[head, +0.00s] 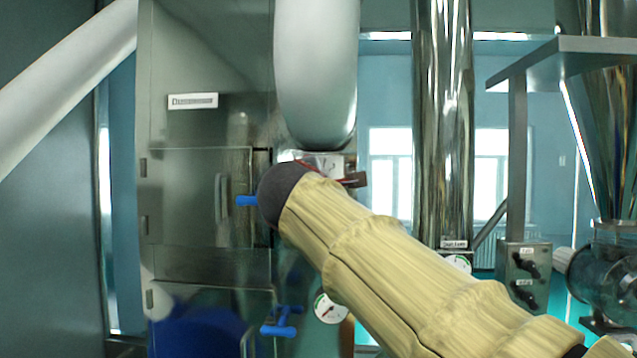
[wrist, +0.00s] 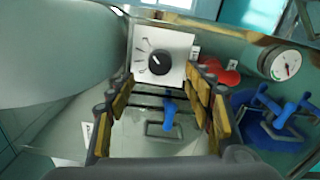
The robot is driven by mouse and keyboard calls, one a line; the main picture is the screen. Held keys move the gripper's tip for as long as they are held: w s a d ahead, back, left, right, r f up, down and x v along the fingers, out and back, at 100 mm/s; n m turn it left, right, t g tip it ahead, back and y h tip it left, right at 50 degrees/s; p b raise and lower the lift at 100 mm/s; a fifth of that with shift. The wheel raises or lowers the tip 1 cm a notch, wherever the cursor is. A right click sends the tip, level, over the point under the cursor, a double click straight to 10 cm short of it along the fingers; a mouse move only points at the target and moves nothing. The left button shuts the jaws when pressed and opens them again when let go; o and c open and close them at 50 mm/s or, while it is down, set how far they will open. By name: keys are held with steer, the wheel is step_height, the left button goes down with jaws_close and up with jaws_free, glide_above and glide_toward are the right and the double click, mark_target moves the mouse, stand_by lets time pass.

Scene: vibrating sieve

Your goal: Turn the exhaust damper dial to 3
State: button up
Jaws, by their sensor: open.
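The dial (wrist: 160,62) is a round black knob on a square white plate (wrist: 178,42) with dark scale marks. A pale line shows on the knob, but the numbers are too small to read. My gripper (wrist: 157,84) is open, its yellow-padded fingers apart on either side below the plate. The knob lies just beyond the fingertips, roughly centred between them, with nothing held. In the head view the white plate (head: 328,163) shows only in part, behind the dark end of my sleeved arm, which hides the knob and the fingers.
A red knob (wrist: 226,76) sits right of the plate, close to the right finger. A pressure gauge (wrist: 285,64) and blue handles (wrist: 279,116) stand farther right. A thick pale duct (head: 316,70) hangs above the plate. A metal cabinet (head: 190,125) with a blue door handle (head: 246,201) stands left.

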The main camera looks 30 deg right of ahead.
steer(key=shift+v, duration=1.1)
step_height(320, 180, down, 22)
steer(key=s+a+m+g+y, duration=0.2)
steer(key=a+m+g+y, duration=0.15)
steer(key=m, duration=0.25)
steer(key=s+a+f+m+g+y+b, duration=0.2)
steer(key=s+f, duration=0.6)
steer(key=f, duration=0.5)
steer(key=s+a+f+m+g+y+b, duration=0.2)
steer(key=s+a+f+m+b, duration=0.1)
steer(key=s+f, duration=0.6)
steer(key=s+a+f+m+g+y+b, duration=0.2)
steer(key=s+a+f+b, duration=0.2)
steer(key=s+f, duration=0.5)
step_height(320, 180, down, 9)
steer(key=shift+a+r+m+b, duration=0.1)
steer(key=shift+a+m+b, duration=0.25)
steer(key=shift+b, duration=0.6)
steer(key=shift+y, duration=0.25)
